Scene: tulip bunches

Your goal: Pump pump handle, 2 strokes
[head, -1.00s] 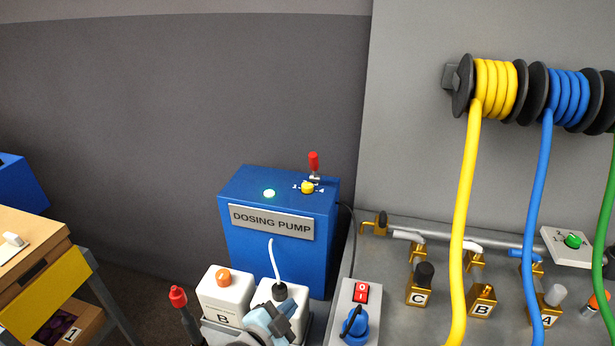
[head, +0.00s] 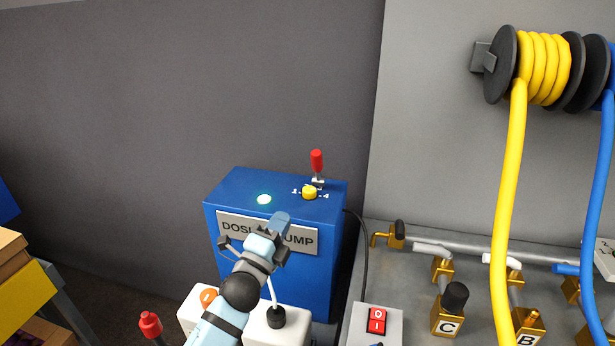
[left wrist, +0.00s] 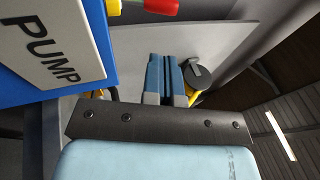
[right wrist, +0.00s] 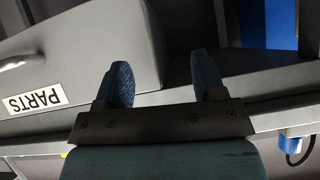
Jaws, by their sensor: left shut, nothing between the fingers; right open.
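The blue dosing pump (head: 228,262) stands against the dark wall, and its label is partly covered by my left arm. The pump handle (head: 317,161), a short upright lever with a red grip, stands on the pump's top at the right. The red grip also shows at the top edge of the left wrist view (left wrist: 161,6). My left gripper (head: 281,219) is shut and empty in front of the pump's label, below and left of the handle, apart from it. In the left wrist view its fingers (left wrist: 169,78) are together. My right gripper (right wrist: 163,78) is open and empty, away from the pump.
White bottles (head: 290,323) stand below. A red switch (head: 376,320), brass valves and a hanging yellow hose (head: 509,170) are at right. A PARTS drawer (right wrist: 60,70) is near my right gripper.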

